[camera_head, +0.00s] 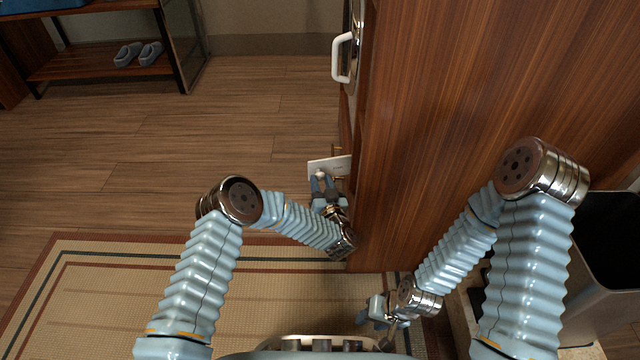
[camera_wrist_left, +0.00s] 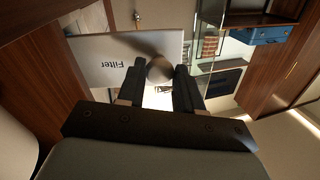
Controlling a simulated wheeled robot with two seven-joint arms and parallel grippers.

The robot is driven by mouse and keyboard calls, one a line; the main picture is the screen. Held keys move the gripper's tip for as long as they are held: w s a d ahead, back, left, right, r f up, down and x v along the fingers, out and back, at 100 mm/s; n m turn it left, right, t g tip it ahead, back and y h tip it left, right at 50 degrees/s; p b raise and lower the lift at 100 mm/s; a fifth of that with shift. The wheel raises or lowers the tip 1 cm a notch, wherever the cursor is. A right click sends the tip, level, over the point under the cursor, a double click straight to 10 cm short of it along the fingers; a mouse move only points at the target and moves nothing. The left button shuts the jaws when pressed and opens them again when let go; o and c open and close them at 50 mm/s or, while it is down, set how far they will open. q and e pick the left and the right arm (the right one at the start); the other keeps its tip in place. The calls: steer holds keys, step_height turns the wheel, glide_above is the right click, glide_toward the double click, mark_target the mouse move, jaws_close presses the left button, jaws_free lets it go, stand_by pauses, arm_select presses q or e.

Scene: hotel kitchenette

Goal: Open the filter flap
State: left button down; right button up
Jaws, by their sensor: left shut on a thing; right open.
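The filter flap (camera_head: 340,163) is a small white panel low at the left side of the wooden cabinet. In the left wrist view the flap (camera_wrist_left: 100,62) carries the word "Filter", and a round knob (camera_wrist_left: 159,69) stands at its edge. My left gripper (camera_head: 320,178) is at the flap, its fingers shut on the knob; the same fingers show in the left wrist view (camera_wrist_left: 158,82). The flap stands out from the cabinet side. My right gripper (camera_head: 371,314) is open and empty, low near the mat's right edge, apart from the flap.
The large wooden cabinet (camera_head: 470,90) fills the right side, with a white handle (camera_head: 342,58) above the flap. A dark bin (camera_head: 610,240) stands at the right. A woven mat (camera_head: 120,290) lies in front. The wooden floor (camera_head: 160,150) at left is clear up to a shoe rack (camera_head: 95,68).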

mark_target(318, 162)
arm_select(q)
steer(key=c, duration=0.7)
jaws_free()
steer(key=shift+c, duration=0.2)
steer(key=shift+r, duration=0.1)
step_height(318, 162, up, 4)
steer(key=shift+f+p, duration=0.1)
steer(key=shift+p, duration=0.65)
steer(key=s+r+p, duration=0.3)
steer(key=s+r, duration=0.6)
steer(key=s, duration=0.5)
